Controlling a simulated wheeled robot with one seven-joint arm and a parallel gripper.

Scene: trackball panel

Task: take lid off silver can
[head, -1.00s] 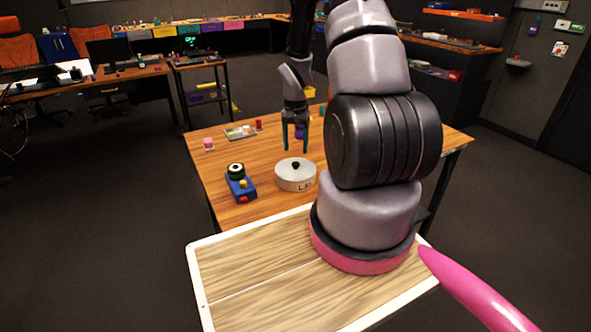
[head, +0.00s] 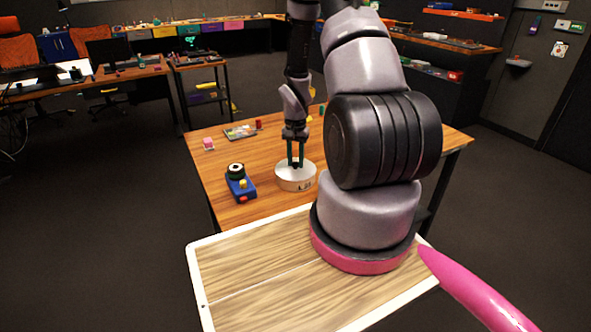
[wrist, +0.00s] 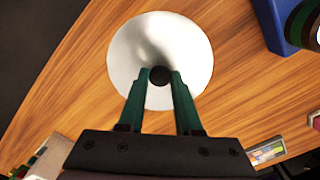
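The silver can (head: 296,183) is a low, wide round can with a label on its front, standing on the wooden table. Its pale lid (wrist: 190,50) carries a small black knob (wrist: 160,76) at the centre. My gripper (head: 295,160) points down over the can. In the wrist view its two green fingers stand on either side of the knob, with no clear gap to it, so it looks shut on the knob. The lid sits on the can. The inside of the can is hidden.
A blue trackball panel (head: 241,188) with a dark round top, yellow and red parts stands left of the can. A pink cube (head: 208,143), a flat tray of small items (head: 240,132) and a red piece (head: 258,124) lie farther back. The table's front left is clear.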

